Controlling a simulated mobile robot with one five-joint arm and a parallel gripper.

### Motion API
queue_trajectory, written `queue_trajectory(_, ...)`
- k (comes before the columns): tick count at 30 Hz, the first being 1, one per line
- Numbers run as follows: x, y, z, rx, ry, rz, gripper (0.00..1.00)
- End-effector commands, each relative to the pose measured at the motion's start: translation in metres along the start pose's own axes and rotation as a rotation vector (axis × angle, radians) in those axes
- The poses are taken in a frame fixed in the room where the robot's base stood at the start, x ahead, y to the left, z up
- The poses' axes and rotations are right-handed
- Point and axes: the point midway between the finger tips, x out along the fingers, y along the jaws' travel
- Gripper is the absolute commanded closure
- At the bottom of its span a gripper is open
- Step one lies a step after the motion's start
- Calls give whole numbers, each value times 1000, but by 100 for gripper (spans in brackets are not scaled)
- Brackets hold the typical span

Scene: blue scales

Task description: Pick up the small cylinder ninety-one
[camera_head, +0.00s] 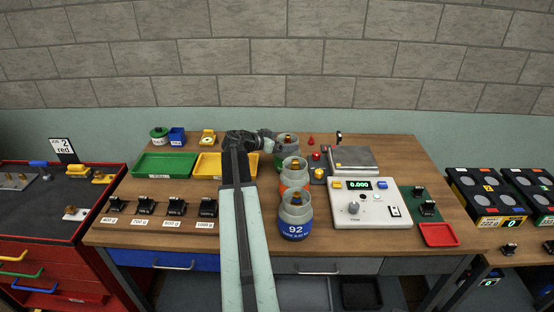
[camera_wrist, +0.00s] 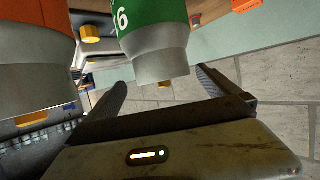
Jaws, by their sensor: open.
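The green cylinder (camera_wrist: 145,18) with a grey collar is upside down in the wrist view. In the head view my gripper (camera_head: 268,137) is just left of that top. An orange cylinder (camera_head: 294,181) stands in front, also close at left in the wrist view (camera_wrist: 30,45).
The blue cylinder 92 (camera_head: 295,229) stands nearest the front. A white scale panel (camera_head: 370,212) and a flat grey scale (camera_head: 353,158) are to the right. Green (camera_head: 164,164) and yellow (camera_head: 208,166) trays are to the left. Black weights (camera_head: 176,206) line the front left.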

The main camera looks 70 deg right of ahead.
Motion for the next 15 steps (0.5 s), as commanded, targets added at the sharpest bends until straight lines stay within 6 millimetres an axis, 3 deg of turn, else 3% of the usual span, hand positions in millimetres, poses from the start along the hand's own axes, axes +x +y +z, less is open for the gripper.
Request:
queue_trajectory(7, 16, -10, 5, -7, -2, -15, 0)
queue_trajectory(11, 16, -13, 5, -10, -2, -20, 0)
queue_trajectory(15, 32, -14, 5, -11, -3, -20, 0)
